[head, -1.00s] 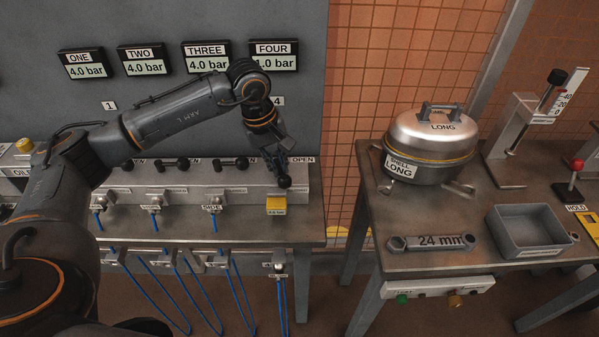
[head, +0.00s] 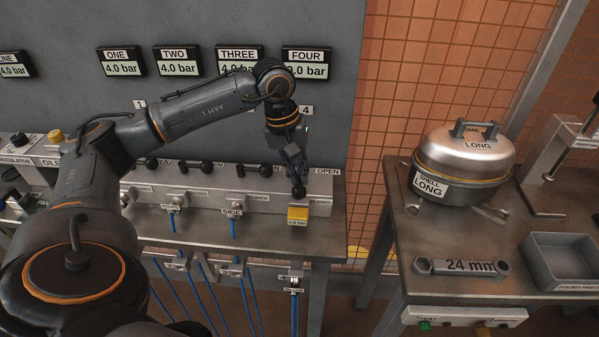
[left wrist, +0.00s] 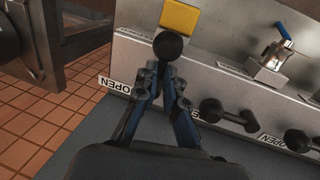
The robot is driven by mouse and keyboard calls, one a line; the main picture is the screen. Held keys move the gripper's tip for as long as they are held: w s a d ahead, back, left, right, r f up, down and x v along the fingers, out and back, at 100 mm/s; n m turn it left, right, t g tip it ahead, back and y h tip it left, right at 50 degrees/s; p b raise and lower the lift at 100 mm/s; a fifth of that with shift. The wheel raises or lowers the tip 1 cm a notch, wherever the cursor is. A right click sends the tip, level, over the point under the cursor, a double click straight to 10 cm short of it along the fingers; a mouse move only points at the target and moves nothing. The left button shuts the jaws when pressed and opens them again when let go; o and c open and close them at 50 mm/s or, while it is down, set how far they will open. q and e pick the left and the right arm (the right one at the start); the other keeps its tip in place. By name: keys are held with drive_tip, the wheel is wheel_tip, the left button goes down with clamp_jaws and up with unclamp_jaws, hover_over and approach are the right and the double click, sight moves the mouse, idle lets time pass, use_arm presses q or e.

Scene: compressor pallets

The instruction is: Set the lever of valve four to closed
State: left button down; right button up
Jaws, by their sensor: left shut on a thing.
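The lever of valve four ends in a round black knob (head: 299,191), which also shows in the left wrist view (left wrist: 168,46). In the head view it lies just above the yellow tag (head: 297,215) at the bench's front. An OPEN label (head: 327,171) sits to its upper right, and the lever points away from it. My left gripper (head: 297,178) is shut on the lever; its fingers show behind the knob in the left wrist view (left wrist: 160,75). My gripper hides the lever's shaft and pivot. The gauge FOUR (head: 305,64) reads 4.0 bar. My right gripper is out of view.
Neighbouring black levers (left wrist: 225,115) lie in a row beside valve four. Blue hoses hang under the bench (head: 330,238). A second table at the right holds a round metal shell (head: 465,165), a wrench (head: 462,267) and a grey tray (head: 565,260).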

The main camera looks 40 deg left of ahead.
use_arm(q)
drive_tip(key=c, duration=1.4)
unclamp_jaws()
drive_tip(key=shift+r, duration=0.15)
drive_tip(key=r, duration=0.4)
drive_tip(key=a+r, duration=0.1)
drive_tip(key=r, duration=0.2)
drive_tip(key=s+a+r, duration=0.1)
drive_tip(key=r, duration=0.3)
drive_tip(key=shift+s+r, duration=0.1)
drive_tip(key=shift+r, duration=0.2)
